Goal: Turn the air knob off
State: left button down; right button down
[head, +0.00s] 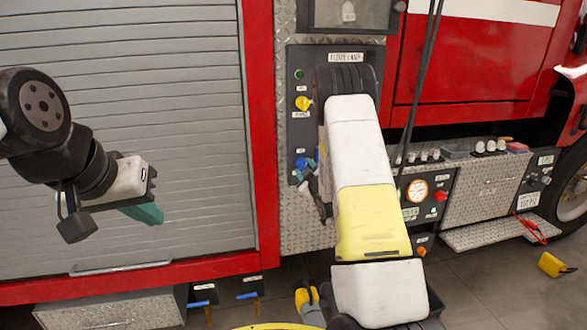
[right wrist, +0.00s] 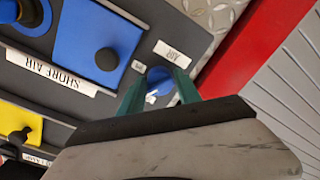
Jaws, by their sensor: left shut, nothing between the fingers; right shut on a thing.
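The blue air knob (right wrist: 159,76) sits on the dark panel beside a white label reading AIR in the right wrist view. My right gripper (right wrist: 160,88) has its teal fingers on either side of the knob and is shut on it. In the head view the blue knob (head: 300,163) shows low on the panel, left of my right arm, which hides part of the panel. Which way the knob is turned I cannot tell. My left gripper (head: 143,213) is shut and empty in front of the grey shutter.
A blue plate (right wrist: 95,40) with a black knob, labelled SHORE AIR, is close to my right gripper. A yellow knob (head: 303,103) is higher on the panel. The roller shutter (head: 180,150) is left, and a pump panel with a gauge (head: 416,190) is right.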

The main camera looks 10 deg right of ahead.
jog(key=n, duration=0.5)
jog(key=shift+d+r+n+h, duration=0.2)
jog(key=shift+r+n+h, duration=0.05)
jog(key=shift+n+h, duration=0.05)
jog(key=shift+n, duration=0.3)
jog(key=c, duration=0.9)
grip_release()
jog(key=shift+c, duration=0.2)
jog(key=shift+a, duration=0.1)
jog(key=s, duration=0.8)
jog(key=shift+r, duration=0.2)
jog(key=shift+w+d+r, duration=0.1)
jog(key=shift+d, duration=0.1)
